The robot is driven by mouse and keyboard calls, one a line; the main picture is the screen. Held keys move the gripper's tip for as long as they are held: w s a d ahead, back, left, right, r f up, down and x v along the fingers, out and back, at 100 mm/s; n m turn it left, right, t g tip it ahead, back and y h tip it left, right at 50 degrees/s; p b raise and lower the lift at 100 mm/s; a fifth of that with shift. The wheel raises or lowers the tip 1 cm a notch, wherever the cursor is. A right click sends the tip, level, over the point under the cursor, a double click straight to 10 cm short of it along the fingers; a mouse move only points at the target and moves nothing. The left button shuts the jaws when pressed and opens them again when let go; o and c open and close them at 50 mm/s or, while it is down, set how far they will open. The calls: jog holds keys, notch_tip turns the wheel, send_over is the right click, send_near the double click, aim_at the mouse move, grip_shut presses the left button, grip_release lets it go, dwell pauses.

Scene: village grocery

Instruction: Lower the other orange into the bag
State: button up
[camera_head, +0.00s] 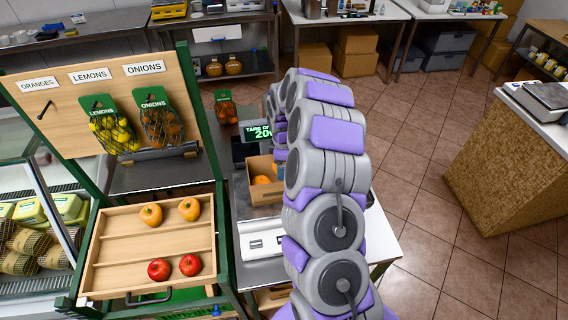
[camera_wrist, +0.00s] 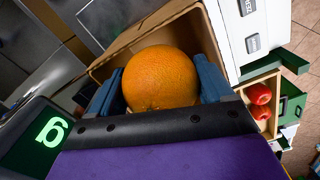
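In the wrist view an orange (camera_wrist: 160,78) sits between the two blue fingers of my gripper (camera_wrist: 158,88). Both fingers appear to press its sides, so the gripper looks shut on it. The orange is over or inside an open cardboard box (camera_wrist: 118,48); its height there is unclear. In the head view the box (camera_head: 262,193) stands by the scale display with an orange (camera_head: 262,180) visible in it; my arm covers part of the box and the gripper. A small net bag with a green label (camera_head: 225,96) stands farther back; its label is unreadable.
A wooden board (camera_head: 60,110) holds hanging lemon (camera_head: 113,128) and onion (camera_head: 160,122) nets; the hook under ORANGES is empty. The lit scale display (camera_head: 258,132) stands close behind the box. Tiled floor is clear at right.

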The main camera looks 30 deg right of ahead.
jog(key=shift+o, duration=1.4)
jog(key=shift+d, duration=0.1)
jog(key=shift+o, duration=0.3)
jog(key=shift+d, duration=0.15)
notch_tip(320, 180, up, 17)
jog(key=shift+r, duration=0.1)
jog(key=s+a+r+m+b, duration=0.2)
jog(key=s+a+m+b, duration=0.25)
jog(key=s+a, duration=1.1)
jog(key=s+f+m+g+b, duration=0.1)
jog(key=s+f+m+b, duration=0.1)
jog(key=s, duration=1)
jog(key=s+a+f+m+b, duration=0.1)
jog(key=s+f+m+b, duration=0.2)
jog(key=s, duration=0.9)
notch_tip(320, 180, down, 2)
jog(key=shift+s+m+g, duration=0.2)
jog(key=shift+m+g, duration=0.2)
jog(key=shift+m, duration=0.25)
